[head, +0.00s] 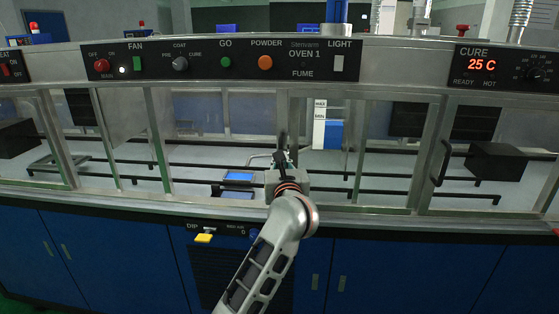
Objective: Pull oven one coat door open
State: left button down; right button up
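The oven one front (304,54) carries a control panel above framed glass panes. My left gripper (282,152) is at the middle of the front, by the upright door frame (297,120) under the FUME label. A dark upright piece shows at its tip; I cannot tell whether it is a finger or a door handle. The arm comes up from the bottom, a little left of centre, and hides the lower frame there. Whether the fingers are open or shut is too small to see. The panes around the gripper look closed. My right gripper is not in view.
A dark curved handle (441,162) is on the glass door at the right, below the CURE display (482,65). Behind the glass are dark rails (190,163) and a black block (496,161). Blue cabinets (400,270) fill the space below the ledge.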

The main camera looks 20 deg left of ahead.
aim_at(279, 120)
pick_arm(q)
jog(key=c, duration=2.2)
grip_release()
jog(key=shift+o, duration=0.2)
notch_tip(279, 120, up, 10)
jog(key=shift+r, duration=0.1)
